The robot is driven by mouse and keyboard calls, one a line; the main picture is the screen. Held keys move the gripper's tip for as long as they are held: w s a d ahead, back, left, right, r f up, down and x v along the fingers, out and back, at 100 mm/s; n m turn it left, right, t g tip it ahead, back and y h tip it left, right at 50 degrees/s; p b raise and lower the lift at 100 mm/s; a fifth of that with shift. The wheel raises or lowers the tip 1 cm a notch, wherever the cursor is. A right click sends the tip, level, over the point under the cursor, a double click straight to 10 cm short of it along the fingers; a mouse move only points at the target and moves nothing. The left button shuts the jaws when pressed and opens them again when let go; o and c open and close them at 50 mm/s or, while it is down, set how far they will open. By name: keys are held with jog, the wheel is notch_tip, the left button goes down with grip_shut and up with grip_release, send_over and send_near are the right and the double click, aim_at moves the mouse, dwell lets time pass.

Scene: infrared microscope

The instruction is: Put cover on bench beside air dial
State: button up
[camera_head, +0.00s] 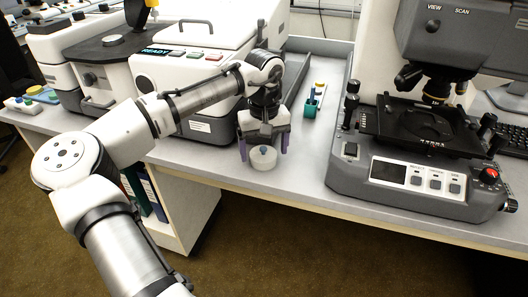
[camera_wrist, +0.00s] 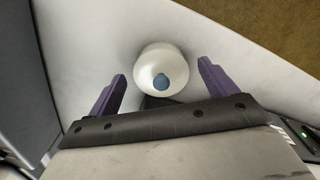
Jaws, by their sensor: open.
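The white round cover with a blue-grey knob (camera_head: 263,160) is at the front part of the grey bench (camera_head: 305,178), left of the microscope. It appears to rest on the bench top. My gripper (camera_head: 264,153) points down over it and is open, one purple finger on either side. In the wrist view the cover (camera_wrist: 146,67) lies between the two fingertips (camera_wrist: 162,69), with a gap on each side. A red-topped knob (camera_head: 490,172) is at the right of the microscope's front panel; I cannot tell whether it is the air dial.
The grey microscope (camera_head: 350,182) stands to the right, its black stage (camera_head: 388,128) jutting forward. A white instrument reading READY (camera_head: 190,108) stands behind my arm. A small green holder (camera_head: 311,109) is farther back. Bench surface between cover and microscope is clear. The front edge is close.

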aim_at(264, 149)
notch_tip(264, 149, up, 11)
jog(key=shift+f+p, duration=0.2)
jog(key=shift+p, duration=0.15)
